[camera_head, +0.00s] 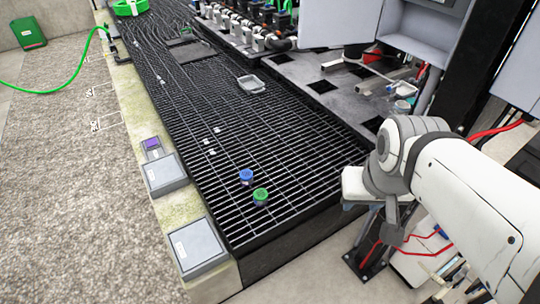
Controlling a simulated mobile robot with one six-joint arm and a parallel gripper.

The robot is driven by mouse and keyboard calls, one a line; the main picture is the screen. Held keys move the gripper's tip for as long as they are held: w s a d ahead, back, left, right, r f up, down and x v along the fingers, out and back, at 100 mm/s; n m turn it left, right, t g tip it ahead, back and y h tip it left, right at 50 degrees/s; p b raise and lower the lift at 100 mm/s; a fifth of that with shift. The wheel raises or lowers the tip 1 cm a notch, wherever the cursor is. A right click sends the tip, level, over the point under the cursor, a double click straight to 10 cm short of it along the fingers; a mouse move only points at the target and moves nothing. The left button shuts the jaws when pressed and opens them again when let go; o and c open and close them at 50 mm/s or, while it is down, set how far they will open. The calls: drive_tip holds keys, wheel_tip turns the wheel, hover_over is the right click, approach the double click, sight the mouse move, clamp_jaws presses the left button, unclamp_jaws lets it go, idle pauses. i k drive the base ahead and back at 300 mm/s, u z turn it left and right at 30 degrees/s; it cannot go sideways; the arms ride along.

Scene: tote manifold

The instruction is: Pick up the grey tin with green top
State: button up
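The grey tin with green top (260,197) stands on the black grating near its front end. Its green lid shows clearly, with a small part of its body below. My gripper (385,215) is at the right, at the end of my white arm, well to the right of the tin and apart from it. The wrist hides most of the gripper, so I cannot tell whether it is open or shut. No tin shows at it.
A similar tin with a blue top (246,176) stands just behind and left of the green-topped one. A grey tray (251,84) lies farther back on the grating (290,150). Grey boxes (197,247) line the left ledge. Grating around both tins is mostly clear.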

sight(260, 195)
drive_tip(key=u, duration=0.15)
drive_tip(key=i, duration=1.1)
drive_tip(key=u, duration=0.65)
